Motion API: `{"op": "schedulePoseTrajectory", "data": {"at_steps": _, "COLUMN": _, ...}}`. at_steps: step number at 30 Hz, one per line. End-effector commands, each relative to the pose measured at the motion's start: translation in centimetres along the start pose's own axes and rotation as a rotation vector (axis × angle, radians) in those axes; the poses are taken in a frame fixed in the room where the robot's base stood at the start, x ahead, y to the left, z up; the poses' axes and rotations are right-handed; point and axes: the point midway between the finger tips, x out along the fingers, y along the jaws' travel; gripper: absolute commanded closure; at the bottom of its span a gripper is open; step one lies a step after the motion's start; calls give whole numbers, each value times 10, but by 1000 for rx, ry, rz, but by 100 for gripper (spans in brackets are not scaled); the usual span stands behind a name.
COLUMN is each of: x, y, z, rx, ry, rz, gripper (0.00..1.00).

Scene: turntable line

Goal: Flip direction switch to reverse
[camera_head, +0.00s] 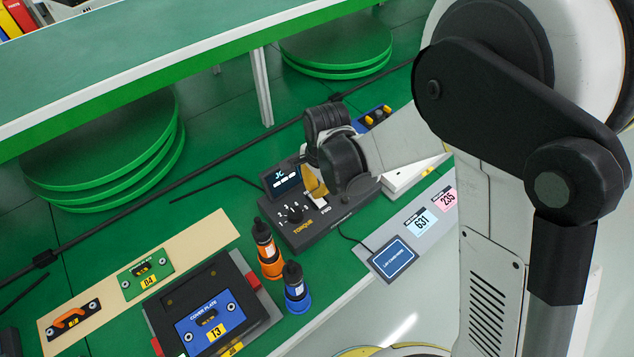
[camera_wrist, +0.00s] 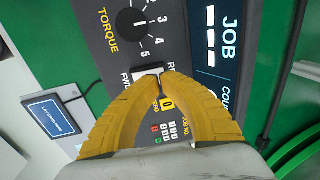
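The dark control box (camera_head: 318,229) stands on the green bench in the head view, with a lit screen, a torque knob and an FWD label. In the wrist view the white direction switch (camera_wrist: 147,80) sits between the FWD label and a partly covered label starting with R. My gripper (camera_wrist: 162,82) has yellow fingers that arch together, their tips almost meeting at the switch. It looks shut; whether the tips touch the switch I cannot tell.
A blue-screened pad (camera_head: 394,258) lies in front. A green shelf (camera_head: 200,55) overhangs behind.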

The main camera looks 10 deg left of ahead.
Motion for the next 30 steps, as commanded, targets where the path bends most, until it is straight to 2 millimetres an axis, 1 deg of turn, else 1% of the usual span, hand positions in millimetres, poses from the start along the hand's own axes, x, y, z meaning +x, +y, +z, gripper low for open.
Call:
{"op": "schedulePoseTrajectory", "data": {"at_steps": 1, "x": 6, "y": 0, "z": 0, "rx": 0, "ry": 0, "rz": 0, "gripper": 100}}
{"op": "schedulePoseTrajectory", "data": {"at_steps": 4, "x": 9, "y": 0, "z": 0, "rx": 0, "ry": 0, "rz": 0, "gripper": 100}}
{"op": "schedulePoseTrajectory", "data": {"at_steps": 14, "x": 10, "y": 0, "z": 0, "rx": 0, "ry": 0, "rz": 1, "gripper": 100}}
{"op": "schedulePoseTrajectory", "data": {"at_steps": 20, "x": 24, "y": -4, "z": 0, "rx": -2, "ry": 0, "rz": 113, "gripper": 100}}
{"op": "schedulePoseTrajectory", "data": {"at_steps": 30, "x": 20, "y": -1, "z": 0, "rx": 1, "ry": 1, "rz": 111, "gripper": 100}}
